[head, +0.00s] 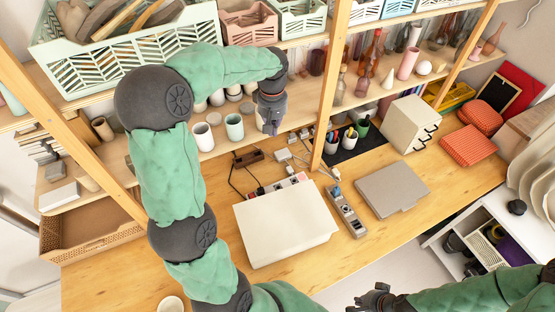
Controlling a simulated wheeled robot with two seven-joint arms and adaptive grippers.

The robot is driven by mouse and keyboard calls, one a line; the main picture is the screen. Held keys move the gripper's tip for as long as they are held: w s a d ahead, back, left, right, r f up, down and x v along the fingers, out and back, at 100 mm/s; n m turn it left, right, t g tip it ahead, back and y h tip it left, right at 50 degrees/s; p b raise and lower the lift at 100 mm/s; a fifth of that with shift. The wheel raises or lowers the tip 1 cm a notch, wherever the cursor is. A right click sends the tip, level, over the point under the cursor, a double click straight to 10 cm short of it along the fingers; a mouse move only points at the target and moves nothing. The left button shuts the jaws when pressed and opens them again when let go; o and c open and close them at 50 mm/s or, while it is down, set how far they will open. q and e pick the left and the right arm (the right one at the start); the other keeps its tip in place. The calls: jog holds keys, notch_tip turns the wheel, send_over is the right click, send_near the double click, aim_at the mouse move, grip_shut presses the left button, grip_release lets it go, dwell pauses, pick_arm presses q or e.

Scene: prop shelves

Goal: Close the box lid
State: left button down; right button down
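A cream box (285,225) sits on the wooden table in the middle of the head view. Its broad, flat top faces me, and its near edge is at the lower side. I cannot tell from this angle whether the lid is fully down. My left gripper (271,126) hangs above and behind the box, near the shelf, pointing down and apart from it. Its fingers look close together, but their opening is unclear. My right gripper (372,300) is low at the bottom edge, right of the box and apart from it. Its finger opening is unclear.
A grey flat case (392,190) and a remote-like device (346,211) lie right of the box. Small red and white items (288,183) and cables lie behind it. Shelf posts (330,100) and cups (234,127) stand near my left arm. Table left of the box looks clear.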

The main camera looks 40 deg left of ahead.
pick_arm(q)
jog(key=s+d+f+p, duration=0.2)
jog(key=d+f, duration=0.1)
jog(key=f, duration=0.8)
jog(key=shift+d, duration=0.2)
